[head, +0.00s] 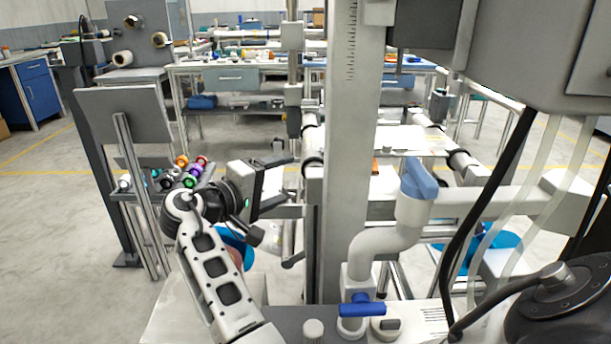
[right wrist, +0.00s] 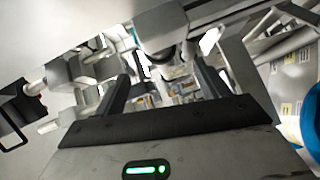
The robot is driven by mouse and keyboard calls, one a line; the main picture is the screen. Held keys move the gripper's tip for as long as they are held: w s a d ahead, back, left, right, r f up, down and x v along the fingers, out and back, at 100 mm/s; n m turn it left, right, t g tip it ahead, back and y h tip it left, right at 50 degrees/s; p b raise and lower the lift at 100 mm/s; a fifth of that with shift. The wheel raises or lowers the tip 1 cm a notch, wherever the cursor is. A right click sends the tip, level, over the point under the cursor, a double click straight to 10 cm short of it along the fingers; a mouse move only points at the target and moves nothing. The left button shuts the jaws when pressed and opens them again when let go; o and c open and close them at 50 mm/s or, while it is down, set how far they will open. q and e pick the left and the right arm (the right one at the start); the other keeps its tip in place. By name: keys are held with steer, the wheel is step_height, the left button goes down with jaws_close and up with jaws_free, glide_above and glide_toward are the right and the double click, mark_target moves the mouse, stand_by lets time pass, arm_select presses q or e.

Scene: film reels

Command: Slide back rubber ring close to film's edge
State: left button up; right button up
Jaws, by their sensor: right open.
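My right gripper (head: 287,186) is open, with its fingers pointing right toward the near end of a pale roller (head: 312,143). A dark ring (head: 313,162) sits around the roller's near end, and another dark band (head: 309,125) shows at its far end. I cannot tell for sure which parts are rubber. A pale film sheet (head: 408,139) lies to the right, behind the upright column. In the right wrist view, the gripper's two dark fingers (right wrist: 163,88) are spread, with a dark-banded roller end (right wrist: 164,54) beyond and between them. Nothing is held. My left gripper is out of view.
A tall white column (head: 348,200) stands just right of the gripper and hides part of the machine. Pipes with a blue valve handle (head: 362,309) are in front. A rack (head: 150,190) with colourful rolls stands left. Benches stand behind.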

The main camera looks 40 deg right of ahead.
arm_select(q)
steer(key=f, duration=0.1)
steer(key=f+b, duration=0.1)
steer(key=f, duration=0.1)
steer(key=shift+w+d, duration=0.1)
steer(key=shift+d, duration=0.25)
arm_select(e)
steer(key=d, duration=0.5)
steer(key=d+f, duration=0.1)
steer(key=d, duration=0.2)
steer(key=shift+w, duration=0.4)
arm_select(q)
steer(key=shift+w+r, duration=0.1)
arm_select(e)
steer(key=shift+c, duration=0.2)
